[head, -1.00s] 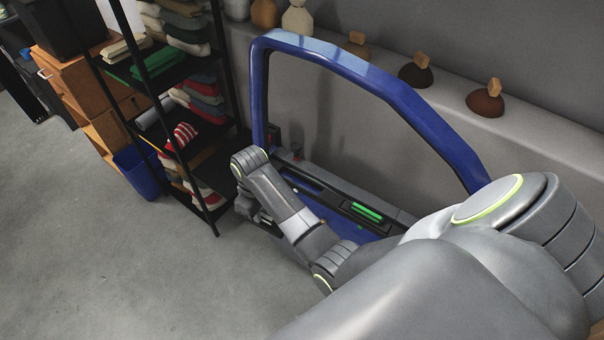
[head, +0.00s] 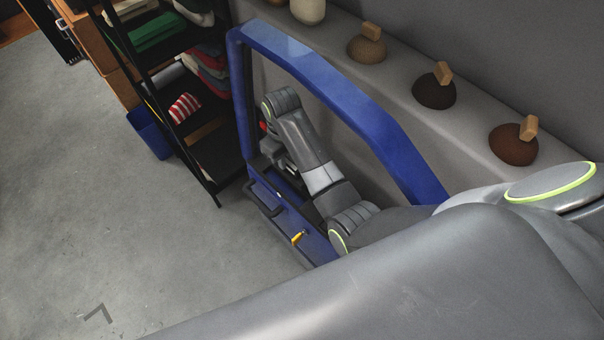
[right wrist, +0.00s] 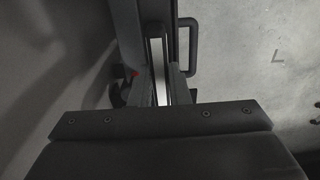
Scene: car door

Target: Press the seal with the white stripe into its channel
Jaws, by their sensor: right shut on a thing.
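The blue car door (head: 340,92) stands upright in front of the low grey wall, its window frame open. My right gripper (head: 277,165) is at the door's inner panel, near its left end, partly hidden by my own wrist and forearm. In the right wrist view my right gripper (right wrist: 166,92) is shut on a narrow dark strip with a white stripe (right wrist: 158,62), which looks like the seal. The strip runs lengthwise along the door's dark upper edge. I cannot tell whether it sits in its channel. My left gripper is not in view.
A dark pull handle (head: 262,201) and a yellow part (head: 297,238) are on the door's near face. A black shelf (head: 190,148) with folded cloth stands left of the door, beside a blue bin (head: 150,132). Brown domes line the wall ledge. The floor at left is clear.

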